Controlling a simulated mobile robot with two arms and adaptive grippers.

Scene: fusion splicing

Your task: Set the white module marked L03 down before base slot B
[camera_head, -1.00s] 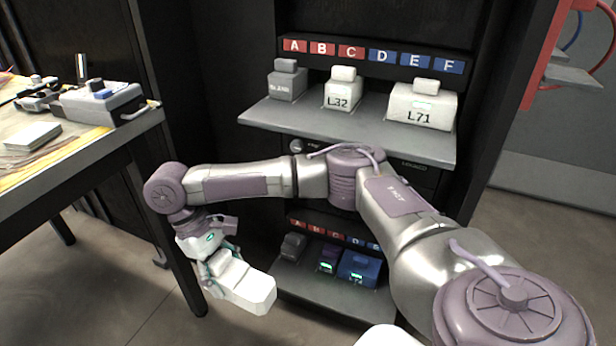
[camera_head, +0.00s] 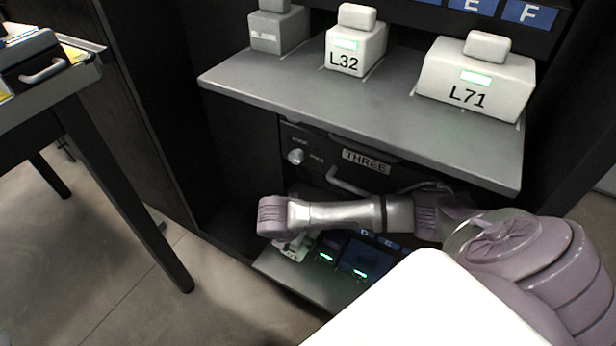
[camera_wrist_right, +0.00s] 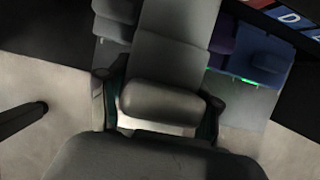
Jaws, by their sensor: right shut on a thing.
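My right gripper (camera_wrist_right: 158,108) is shut on a white module (camera_wrist_right: 178,55), holding it by its rounded top grip. The module's marking cannot be read from here. In the head view my right forearm reaches across the cabinet's lower opening, and its wrist hides nearly all of the gripper and module. The module is over or close above the left part of the lower shelf (camera_head: 325,290); whether it touches cannot be told. The lower slot letters A to C, including B, are hidden behind my arm. My left gripper is not in view.
Lower shelf holds a purple module (camera_wrist_right: 222,38) and a blue module (camera_wrist_right: 258,58), right of the held one, and a grey block (camera_wrist_right: 113,12). The upper shelf (camera_head: 300,90) overhangs, carrying a grey block (camera_head: 278,28), L32 (camera_head: 355,48) and L71 (camera_head: 476,78). A table (camera_head: 85,90) stands left.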

